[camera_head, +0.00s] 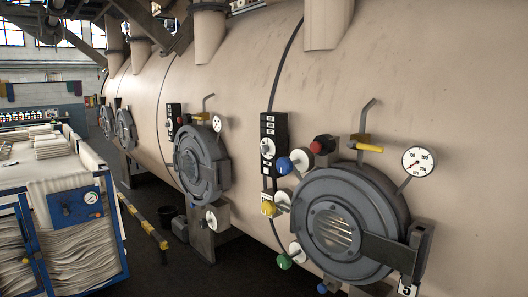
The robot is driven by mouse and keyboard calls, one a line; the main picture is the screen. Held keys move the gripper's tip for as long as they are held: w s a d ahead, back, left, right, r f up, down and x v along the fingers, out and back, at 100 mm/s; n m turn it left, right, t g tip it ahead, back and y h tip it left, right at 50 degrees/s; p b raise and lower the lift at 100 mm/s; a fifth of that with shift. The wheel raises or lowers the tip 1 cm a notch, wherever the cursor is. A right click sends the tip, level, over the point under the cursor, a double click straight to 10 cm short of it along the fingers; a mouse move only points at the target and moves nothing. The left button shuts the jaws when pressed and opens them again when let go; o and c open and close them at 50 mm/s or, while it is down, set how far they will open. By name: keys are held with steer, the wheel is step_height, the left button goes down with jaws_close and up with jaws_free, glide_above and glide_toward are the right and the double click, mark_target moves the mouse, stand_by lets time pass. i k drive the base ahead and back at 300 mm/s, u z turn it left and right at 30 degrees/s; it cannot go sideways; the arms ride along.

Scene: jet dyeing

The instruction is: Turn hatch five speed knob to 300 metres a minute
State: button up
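The nearest hatch (338,225) is a round grey door on the big beige vessel. A plate (405,289) marked 5 hangs at its lower right. To its left are a blue knob (284,165), a yellow knob (267,208) and a green knob (284,261), each at a white dial. A red knob (316,147) sits above. I cannot tell which is the speed knob, and the dial markings are too small to read. A black label panel (273,137) is on the vessel wall. My gripper is not in view.
A gauge (418,161) marked 100, 200, 300 and a yellow-handled valve (366,147) stand above the hatch. Further hatches (198,163) line the vessel to the left. A blue-framed fabric cart (75,225) stands at left. Dark floor lies between, with a yellow-black barrier (140,218).

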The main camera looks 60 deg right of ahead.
mark_target(265, 148)
steer(key=z, duration=0.05)
steer(key=i, duration=0.9)
steer(key=u, duration=0.05)
